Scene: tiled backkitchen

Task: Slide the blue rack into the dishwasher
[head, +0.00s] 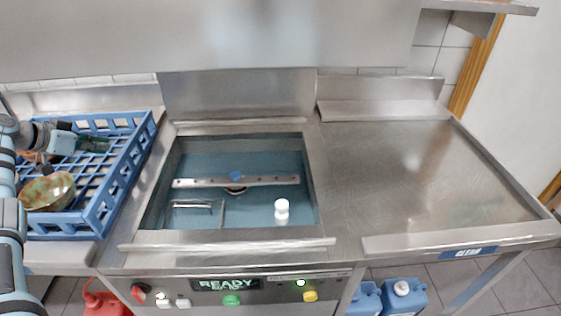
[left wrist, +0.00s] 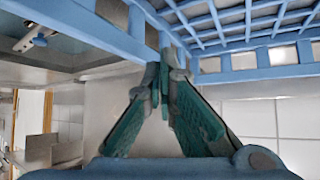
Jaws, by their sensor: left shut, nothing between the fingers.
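The blue rack (head: 122,180) sits on the left counter, beside the open dishwasher (head: 311,170). A patterned bowl (head: 48,192) is in the rack. My left gripper (head: 106,145) is over the rack's far part, with its green fingers pointing right. In the left wrist view the fingertips (left wrist: 163,62) meet with nothing between them, in front of the blue rack wall (left wrist: 245,75). I cannot tell whether they touch it. The dishwasher's wash arm (head: 265,181) lies in its basin and nothing blue like the rack is inside. My right gripper is out of view.
The raised steel hood (head: 240,95) stands above the basin. A white cap-like part (head: 281,209) stands in the basin. The right counter (head: 390,170) is bare. The front panel display (head: 225,284) reads READY. Blue cans (head: 388,298) and a red can (head: 104,303) are below.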

